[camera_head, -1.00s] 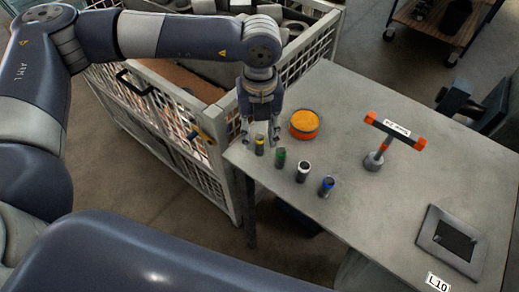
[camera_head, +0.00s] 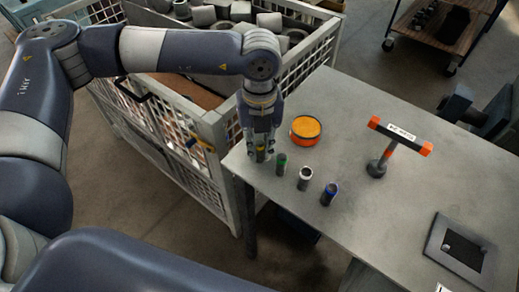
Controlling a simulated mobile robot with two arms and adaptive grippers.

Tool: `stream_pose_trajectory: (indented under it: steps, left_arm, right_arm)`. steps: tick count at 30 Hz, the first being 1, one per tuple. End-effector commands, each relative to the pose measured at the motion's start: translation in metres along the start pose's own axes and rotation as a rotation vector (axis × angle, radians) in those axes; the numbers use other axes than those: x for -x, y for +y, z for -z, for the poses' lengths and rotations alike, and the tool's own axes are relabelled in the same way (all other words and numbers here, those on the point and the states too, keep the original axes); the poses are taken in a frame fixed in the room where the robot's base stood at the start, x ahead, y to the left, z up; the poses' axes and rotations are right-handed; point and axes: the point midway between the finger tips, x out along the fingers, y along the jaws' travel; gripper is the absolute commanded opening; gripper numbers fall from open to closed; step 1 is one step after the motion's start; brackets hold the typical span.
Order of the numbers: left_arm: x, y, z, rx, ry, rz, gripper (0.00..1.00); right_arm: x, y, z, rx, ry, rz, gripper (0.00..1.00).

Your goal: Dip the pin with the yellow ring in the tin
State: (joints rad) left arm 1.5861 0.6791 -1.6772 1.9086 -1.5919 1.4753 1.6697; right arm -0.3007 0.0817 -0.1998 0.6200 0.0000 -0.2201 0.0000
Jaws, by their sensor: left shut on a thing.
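The pin with the yellow ring (camera_head: 260,149) stands at the table's near left corner. My left gripper (camera_head: 260,152) points down over it with its fingers on either side, shut on it. The fingers hide part of the pin. The round orange tin (camera_head: 306,129) stands on the table just right of the gripper; its filling is orange-yellow. The pins with a green ring (camera_head: 281,164), a white ring (camera_head: 304,179) and a blue ring (camera_head: 329,194) stand in a slanting row to the right of the held pin. My right gripper is not in view.
A T-shaped stand with orange ends (camera_head: 400,136) stands right of the tin. A flat grey plate with a dark square (camera_head: 441,226) lies at the table's right. A mesh-sided crate of metal parts (camera_head: 205,133) is beside the table (camera_head: 360,182) at left.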

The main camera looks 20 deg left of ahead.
Motion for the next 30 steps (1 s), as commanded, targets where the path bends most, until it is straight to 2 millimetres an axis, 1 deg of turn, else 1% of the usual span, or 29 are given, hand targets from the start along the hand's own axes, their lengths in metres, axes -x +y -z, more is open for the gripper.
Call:
stream_pose_trajectory:
  steps: [4,5,6,7,13,16,30]
  left_arm:
    - [0.000,0.000,0.000,0.000,0.000,0.000,0.00]
    - [0.000,0.000,0.000,0.000,0.000,0.000,0.10]
    - [0.000,0.000,0.000,0.000,0.000,0.000,0.01]
    - [0.000,0.000,0.000,0.000,0.000,0.000,0.00]
    - [0.001,0.000,0.000,0.000,0.000,0.000,0.00]
    - [0.005,0.000,0.000,0.000,0.000,0.001,0.00]
    - [0.037,0.000,0.000,0.000,-0.001,0.001,0.00]
  right_arm:
    - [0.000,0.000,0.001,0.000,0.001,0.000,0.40]
    - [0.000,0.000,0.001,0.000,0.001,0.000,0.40]
    - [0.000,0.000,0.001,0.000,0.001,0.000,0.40]
    - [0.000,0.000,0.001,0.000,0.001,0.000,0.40]
    - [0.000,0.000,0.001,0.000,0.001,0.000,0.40]
    - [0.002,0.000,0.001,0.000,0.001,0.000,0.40]
    - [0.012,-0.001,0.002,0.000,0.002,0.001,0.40]
